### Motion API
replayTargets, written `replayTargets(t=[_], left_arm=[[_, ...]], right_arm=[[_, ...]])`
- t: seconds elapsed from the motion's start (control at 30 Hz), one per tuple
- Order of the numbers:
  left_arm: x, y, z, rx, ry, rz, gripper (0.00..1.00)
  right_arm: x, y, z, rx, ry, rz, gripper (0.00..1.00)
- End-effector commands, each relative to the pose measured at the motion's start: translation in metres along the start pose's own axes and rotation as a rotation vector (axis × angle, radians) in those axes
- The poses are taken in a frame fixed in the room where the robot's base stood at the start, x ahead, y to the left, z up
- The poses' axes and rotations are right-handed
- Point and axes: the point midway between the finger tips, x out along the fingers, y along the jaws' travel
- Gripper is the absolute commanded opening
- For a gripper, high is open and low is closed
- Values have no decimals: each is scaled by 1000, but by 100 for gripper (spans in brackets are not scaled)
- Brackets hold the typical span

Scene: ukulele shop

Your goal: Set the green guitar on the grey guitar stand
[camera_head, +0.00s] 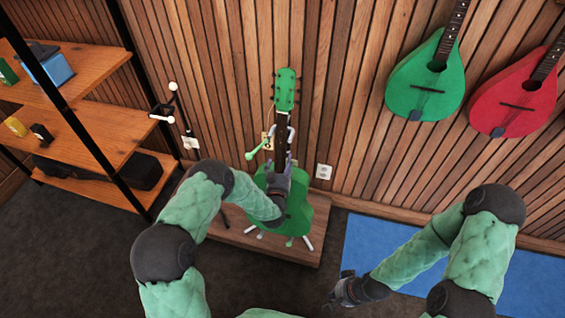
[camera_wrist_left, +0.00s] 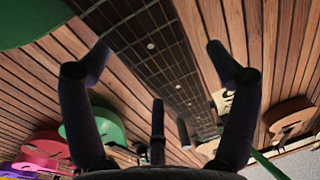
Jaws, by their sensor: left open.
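The green guitar (camera_head: 296,213) stands upright on a low wooden platform, its neck toward the wall and its green headstock (camera_head: 285,90) at the top. Pale grey-white stand legs (camera_head: 308,243) show beneath its body; most of that stand is hidden, so I cannot tell how the guitar bears on it. My left gripper (camera_head: 283,172) is at the lower neck. In the left wrist view the dark fretboard (camera_wrist_left: 150,45) runs between its open, spread fingers (camera_wrist_left: 160,62), with no clear grip on it. My right gripper (camera_head: 345,292) is low, away from the guitar; its fingers are unclear.
A green stand arm (camera_head: 258,149) sticks out left of the neck. A black stand with white tips (camera_head: 168,103) is farther left, beside wooden shelves (camera_head: 95,130). Green (camera_head: 425,85) and red (camera_head: 515,100) instruments hang on the wall. A blue mat (camera_head: 385,248) lies right of the platform (camera_head: 262,243).

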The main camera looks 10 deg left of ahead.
Motion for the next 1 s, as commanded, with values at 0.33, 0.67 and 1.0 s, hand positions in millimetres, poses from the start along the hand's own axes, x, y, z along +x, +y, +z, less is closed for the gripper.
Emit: replayTargets(t=[0.33, 0.67, 1.0], left_arm=[[-45, -1, -3, 1, 8, -1, 87], [-101, -1, -4, 1, 13, -2, 87], [-116, -1, -4, 1, 15, -2, 87]], right_arm=[[0, 0, 0, 0, 0, 0, 0], [0, 0, 0, 0, 0, 0, 0], [0, 0, 0, 0, 0, 0, 0]])
